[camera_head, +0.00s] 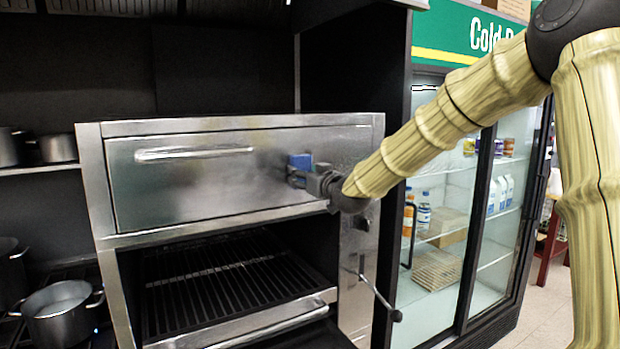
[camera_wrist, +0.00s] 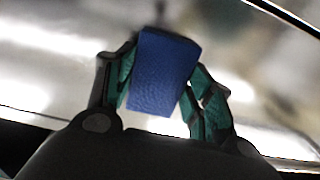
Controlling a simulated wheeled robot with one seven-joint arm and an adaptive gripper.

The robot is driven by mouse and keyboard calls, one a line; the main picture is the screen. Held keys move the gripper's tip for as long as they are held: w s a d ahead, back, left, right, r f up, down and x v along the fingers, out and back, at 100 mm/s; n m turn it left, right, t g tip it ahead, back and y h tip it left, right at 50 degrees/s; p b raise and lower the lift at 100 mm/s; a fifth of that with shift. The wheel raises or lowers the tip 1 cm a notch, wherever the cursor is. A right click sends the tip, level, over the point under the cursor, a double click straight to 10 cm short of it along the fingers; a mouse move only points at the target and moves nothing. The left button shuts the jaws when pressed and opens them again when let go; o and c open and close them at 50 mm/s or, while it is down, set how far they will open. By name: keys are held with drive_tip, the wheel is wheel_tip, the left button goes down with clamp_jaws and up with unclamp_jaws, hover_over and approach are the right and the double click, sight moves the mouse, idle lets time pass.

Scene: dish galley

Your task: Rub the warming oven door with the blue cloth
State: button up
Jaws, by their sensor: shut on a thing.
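The warming oven door (camera_head: 190,178) is a closed, brushed-metal panel with a long horizontal handle (camera_head: 195,153). My gripper (camera_head: 305,178) is at the right part of this door. It is shut on the blue cloth (camera_head: 300,162), a small folded block. In the wrist view, the blue cloth (camera_wrist: 165,70) sits between the two green-padded fingers of my gripper (camera_wrist: 160,85). The shiny door surface (camera_wrist: 60,60) lies behind it. The cloth looks close against the door, but I cannot tell whether it touches.
Below the door is an open compartment with a black rack (camera_head: 215,275) and a lowered front. A lever (camera_head: 380,295) sticks out at the lower right. A glass-door fridge (camera_head: 440,220) stands to the right. Pots (camera_head: 62,310) stand at the left.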

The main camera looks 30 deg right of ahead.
sight(332, 161)
drive_tip(key=shift+a+r+p, duration=0.2)
drive_tip(key=shift+r+p, duration=0.3)
drive_tip(key=shift+r, duration=0.8)
drive_tip(key=shift+d, duration=0.15)
drive_tip(key=d, duration=0.7)
drive_tip(key=shift+w+d+p, duration=0.15)
drive_tip(key=shift+d+p, duration=0.15)
drive_tip(key=shift+p, duration=0.05)
drive_tip(key=shift+d, duration=0.1)
drive_tip(key=shift+d, duration=0.25)
drive_tip(key=shift+w+d+f+p, duration=0.15)
drive_tip(key=shift+d+p, duration=0.2)
drive_tip(key=shift+d, duration=1.15)
